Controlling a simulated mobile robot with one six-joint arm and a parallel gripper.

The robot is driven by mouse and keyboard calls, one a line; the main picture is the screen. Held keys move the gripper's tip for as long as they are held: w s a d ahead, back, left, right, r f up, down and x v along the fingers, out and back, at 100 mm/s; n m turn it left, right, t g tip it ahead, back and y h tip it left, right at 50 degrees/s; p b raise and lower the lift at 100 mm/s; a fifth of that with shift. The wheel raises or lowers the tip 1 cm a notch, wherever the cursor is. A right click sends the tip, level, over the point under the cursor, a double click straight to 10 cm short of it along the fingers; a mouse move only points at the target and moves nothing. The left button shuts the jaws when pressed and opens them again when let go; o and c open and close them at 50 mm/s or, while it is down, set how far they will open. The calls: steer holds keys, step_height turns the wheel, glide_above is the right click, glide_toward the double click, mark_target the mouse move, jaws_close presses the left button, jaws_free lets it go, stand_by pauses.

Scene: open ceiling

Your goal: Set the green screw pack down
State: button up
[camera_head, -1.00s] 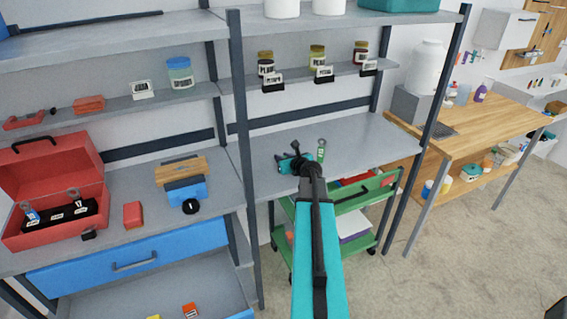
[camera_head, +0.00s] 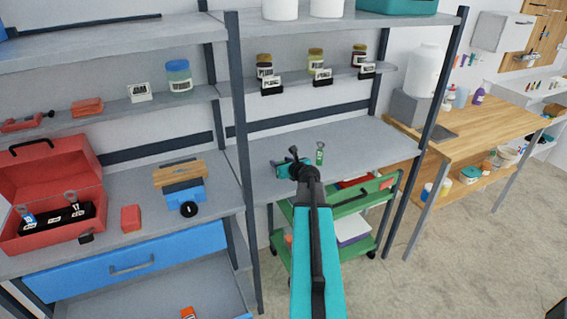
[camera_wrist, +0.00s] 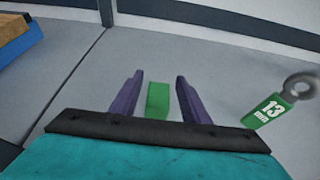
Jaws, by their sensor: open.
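The green screw pack (camera_wrist: 158,99) appears as a small plain green block on the grey shelf in the wrist view. My gripper (camera_wrist: 159,84) is open, with its two purple fingers on either side of the pack. A gap shows between the pack and each finger. In the head view my gripper (camera_head: 289,167) is low over the middle shelf, and the pack is hidden there behind my arm.
A green-tagged wrench marked 13 (camera_wrist: 275,108) lies right of my gripper and also shows in the head view (camera_head: 320,154). The grey shelf (camera_head: 365,140) is clear farther right. A blue object with a wooden top (camera_head: 182,185) stands left, past the shelf post.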

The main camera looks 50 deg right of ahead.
steer(key=shift+s+r, duration=0.1)
steer(key=shift+r, duration=0.05)
steer(key=b+v, duration=0.1)
steer(key=v, duration=1)
steer(key=shift+s+r+b, duration=0.15)
steer(key=shift+s+b, duration=0.05)
steer(key=shift+b, duration=0.1)
steer(key=shift+w+r, duration=0.1)
steer(key=shift+r, duration=0.05)
stand_by(0.8)
